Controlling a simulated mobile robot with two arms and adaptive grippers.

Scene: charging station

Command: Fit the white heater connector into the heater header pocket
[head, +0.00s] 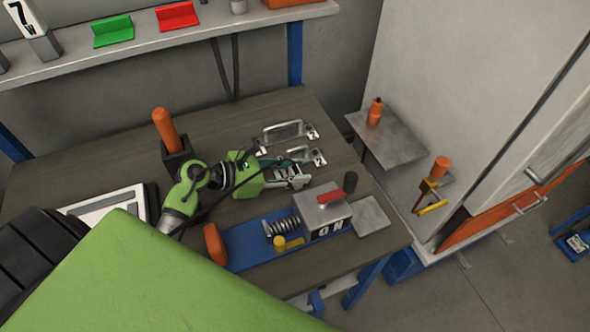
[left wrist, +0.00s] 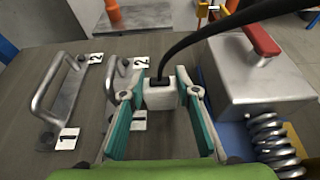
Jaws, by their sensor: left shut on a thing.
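My left gripper (head: 300,178) is above the workbench, between the metal handles and the metal switch box. In the left wrist view its teal-padded fingers (left wrist: 161,96) are shut on the white heater connector (left wrist: 158,97), one finger on each side. A black cable runs from the connector's dark top up to the right. The connector is hard to make out in the head view. I cannot pick out the heater header pocket in either view. My right gripper is not in view.
The switch box (head: 322,212) with a red lever and a spring (head: 283,226) stands on a blue base, close to my left gripper. Metal handles (head: 283,132) lie behind it on the workbench (head: 235,120). An orange-handled tool (head: 165,128) stands at left. A grey cabinet (head: 450,90) rises at right.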

